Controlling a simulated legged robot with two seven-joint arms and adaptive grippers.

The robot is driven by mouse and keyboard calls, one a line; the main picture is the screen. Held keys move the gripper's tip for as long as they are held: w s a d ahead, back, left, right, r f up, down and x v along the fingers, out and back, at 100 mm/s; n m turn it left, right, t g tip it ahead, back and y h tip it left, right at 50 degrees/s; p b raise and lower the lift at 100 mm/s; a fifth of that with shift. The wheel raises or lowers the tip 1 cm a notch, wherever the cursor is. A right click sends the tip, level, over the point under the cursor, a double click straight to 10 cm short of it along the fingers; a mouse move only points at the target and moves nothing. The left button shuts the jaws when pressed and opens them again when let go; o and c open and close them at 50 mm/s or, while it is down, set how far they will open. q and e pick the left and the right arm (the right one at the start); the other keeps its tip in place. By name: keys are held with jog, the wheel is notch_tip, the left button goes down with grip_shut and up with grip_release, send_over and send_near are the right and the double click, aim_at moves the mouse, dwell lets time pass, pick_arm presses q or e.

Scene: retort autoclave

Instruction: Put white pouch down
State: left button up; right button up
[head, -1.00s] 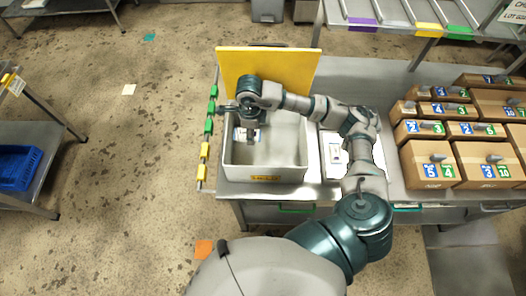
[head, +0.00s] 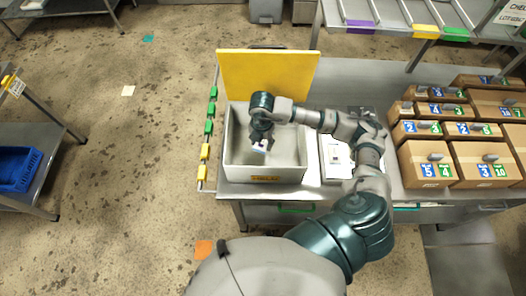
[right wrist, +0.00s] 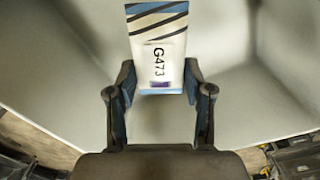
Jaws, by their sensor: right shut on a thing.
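The white pouch (head: 260,146) has blue and dark stripes and a label reading G473. It shows upright and face-on in the right wrist view (right wrist: 158,45). My right gripper (right wrist: 158,80) is shut on the pouch's lower end, one finger at each side edge. In the head view my right gripper (head: 262,136) is over the pale grey bin (head: 236,172), with the pouch below it within the bin's outline. Its exact height above the bin floor is hard to tell. My left gripper is out of view.
A yellow panel (head: 268,76) stands behind the bin. A white tray (head: 327,178) with a pale item lies right of the bin. Several labelled cardboard boxes (head: 430,165) fill the bench's right. Green and yellow tags line a rail (head: 207,140) at the bench's left edge.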

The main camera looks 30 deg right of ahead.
aim_at(263, 156)
jog(key=f, duration=0.2)
jog(key=d+f, duration=0.1)
jog(key=f, duration=0.4)
jog(key=shift+d+f, duration=0.35)
jog(key=shift+d, duration=0.05)
jog(key=shift+a+f, duration=0.1)
jog(key=shift+f, duration=0.05)
jog(key=shift+a, duration=0.55)
jog(key=o, duration=1.1)
jog(key=shift+o, duration=0.3)
jog(key=shift+d, duration=0.4)
jog(key=shift+d+r, duration=0.15)
jog(key=shift+r, duration=0.05)
jog(key=r, duration=0.7)
jog(key=a+r, duration=0.1)
jog(key=r, duration=0.3)
jog(key=shift+d+r, duration=0.15)
jog(key=shift+r, duration=0.15)
jog(key=shift+d+r, duration=0.1)
jog(key=shift+d, duration=0.15)
jog(key=shift+a, duration=0.25)
